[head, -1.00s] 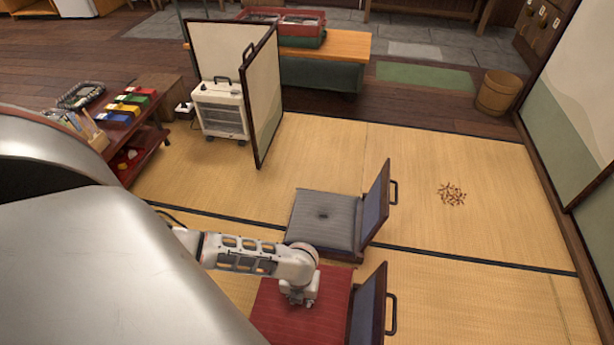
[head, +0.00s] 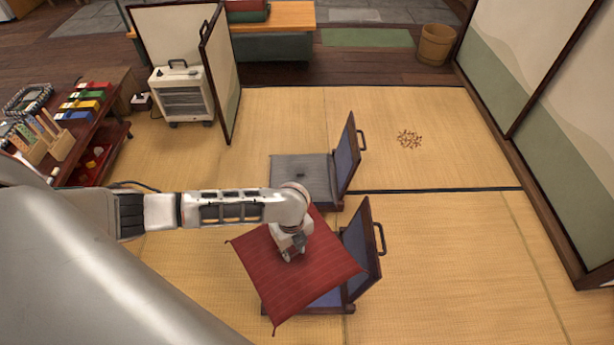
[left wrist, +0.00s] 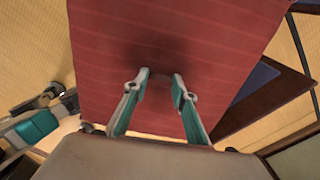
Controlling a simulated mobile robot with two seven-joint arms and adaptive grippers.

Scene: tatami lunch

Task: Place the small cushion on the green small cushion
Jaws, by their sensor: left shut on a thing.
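The small cushion is a red, faintly striped square (head: 325,268) in the lower middle of the head view. It is tilted and turned above a low legless chair (head: 362,245) with a blue pad and a dark wooden back. My left gripper (head: 291,253) is shut on the cushion near its middle, from above. In the left wrist view the red fabric (left wrist: 195,35) fills the middle, with the fingers (left wrist: 160,88) against it. My right gripper is not in view.
A second legless chair (head: 347,160) bears a grey cushion (head: 302,177) just behind. A heater (head: 182,95) and folding screen (head: 222,75) stand at the back left, a low shelf (head: 112,125) at the left. Brown scraps (head: 409,139) lie on the tatami. The right-hand tatami is mostly clear.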

